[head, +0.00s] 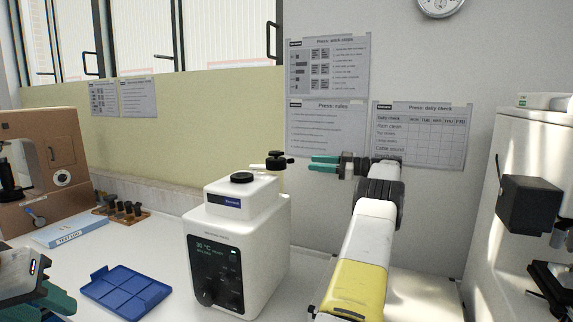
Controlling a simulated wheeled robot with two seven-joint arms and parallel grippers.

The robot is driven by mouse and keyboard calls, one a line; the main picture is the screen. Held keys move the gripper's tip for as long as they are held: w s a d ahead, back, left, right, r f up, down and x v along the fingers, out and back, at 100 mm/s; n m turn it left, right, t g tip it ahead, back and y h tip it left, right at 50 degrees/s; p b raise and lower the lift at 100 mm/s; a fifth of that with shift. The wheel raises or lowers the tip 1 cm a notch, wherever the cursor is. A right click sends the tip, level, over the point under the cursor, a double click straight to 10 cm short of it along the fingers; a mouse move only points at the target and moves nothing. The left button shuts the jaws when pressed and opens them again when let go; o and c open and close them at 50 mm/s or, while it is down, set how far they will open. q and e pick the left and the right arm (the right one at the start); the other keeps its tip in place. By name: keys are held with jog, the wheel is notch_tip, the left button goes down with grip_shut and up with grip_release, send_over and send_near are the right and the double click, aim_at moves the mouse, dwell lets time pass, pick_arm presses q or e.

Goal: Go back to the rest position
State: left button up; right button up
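My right arm reaches up from the bottom of the head view. My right gripper (311,163) points left, its two teal fingers slightly apart with nothing between them. My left gripper (30,285) is at the lower left edge, partly cut off. Its teal fingers show on either side of the wrist, spread apart, with no object seen in them.
A white device with a dark display (215,270) stands mid-table. A blue compartment tray (125,292) lies to its left. Behind are a light-blue box (72,232), a brown holder with dark pieces (122,215) and a brown tester (45,155). A white machine (535,150) stands right.

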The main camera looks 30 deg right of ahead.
jog(key=shift+r, duration=0.1)
jog(key=w+a+r+m+t+h, duration=0.2)
jog(key=w+a+r+t+h, duration=0.15)
jog(key=r, duration=0.65)
jog(key=w+a+r+m+t+h, duration=0.2)
jog(key=w+r+m+t, duration=0.15)
jog(key=r, duration=0.65)
jog(key=s+a+r+m+t+h, duration=0.1)
jog(key=s+a+r+m+h, duration=0.1)
jog(key=a+r+m+h, duration=0.55)
jog(key=s+a+f+g, duration=0.4)
jog(key=s+a+f, duration=0.5)
jog(key=s, duration=0.5)
jog(key=s+a+f+g+y, duration=0.1)
jog(key=s+a+f+g, duration=0.4)
jog(key=s+a+f, duration=0.4)
jog(key=s+a+f+g+y, duration=0.1)
jog(key=s+a+f+g, duration=0.4)
jog(key=s+a+f, duration=0.4)
jog(key=s+f, duration=0.5)
jog(key=s, duration=0.4)
jog(key=shift+s+a+n, duration=0.2)
jog(key=shift+s+n, duration=0.1)
jog(key=shift+n, duration=0.1)
